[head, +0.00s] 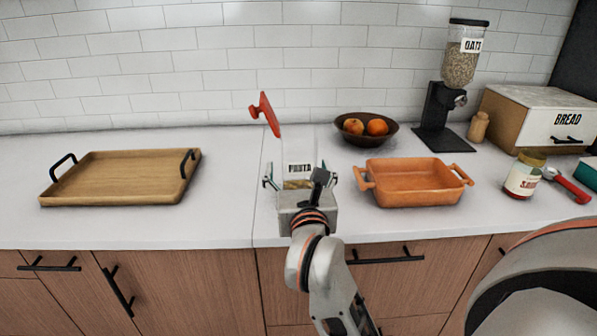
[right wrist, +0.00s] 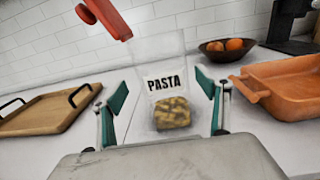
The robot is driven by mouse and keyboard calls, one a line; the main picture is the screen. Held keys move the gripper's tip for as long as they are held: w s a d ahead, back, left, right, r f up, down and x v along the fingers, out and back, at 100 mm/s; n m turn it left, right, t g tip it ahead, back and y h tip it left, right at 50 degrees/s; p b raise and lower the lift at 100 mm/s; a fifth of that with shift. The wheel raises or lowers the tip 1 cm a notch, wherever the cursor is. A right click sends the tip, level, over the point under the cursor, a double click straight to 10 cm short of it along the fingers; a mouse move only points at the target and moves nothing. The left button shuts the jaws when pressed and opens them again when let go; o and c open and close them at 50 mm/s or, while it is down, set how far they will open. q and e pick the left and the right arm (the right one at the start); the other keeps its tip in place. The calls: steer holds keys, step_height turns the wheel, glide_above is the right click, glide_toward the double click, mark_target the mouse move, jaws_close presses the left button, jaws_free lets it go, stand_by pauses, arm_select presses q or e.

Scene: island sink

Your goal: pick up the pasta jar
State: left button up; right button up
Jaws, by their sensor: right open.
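The pasta jar (head: 299,169) is a clear container with a white PASTA label and some pasta at its bottom. It stands upright on the white counter, and its red lid (head: 265,114) is tilted up at the left. The jar also shows in the right wrist view (right wrist: 170,102), with the red lid (right wrist: 104,18) above it. My right gripper (head: 300,182) is open, with one finger on each side of the jar. In the right wrist view the fingers (right wrist: 165,103) appear apart from the jar's sides. My left gripper is not in view.
A wooden tray (head: 112,197) lies at the left. An orange baking dish (head: 414,190) stands close on the right, with a fruit bowl (head: 346,138) behind it. An oats dispenser (head: 452,90), bread box (head: 535,118) and sauce jar (head: 524,178) stand farther right.

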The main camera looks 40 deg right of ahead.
steer(key=x, duration=0.5)
steer(key=shift+w+d, duration=0.25)
steer(key=shift+d, duration=0.15)
steer(key=c, duration=1.4)
steer(key=shift+r, duration=0.1)
steer(key=shift+c, duration=1.2)
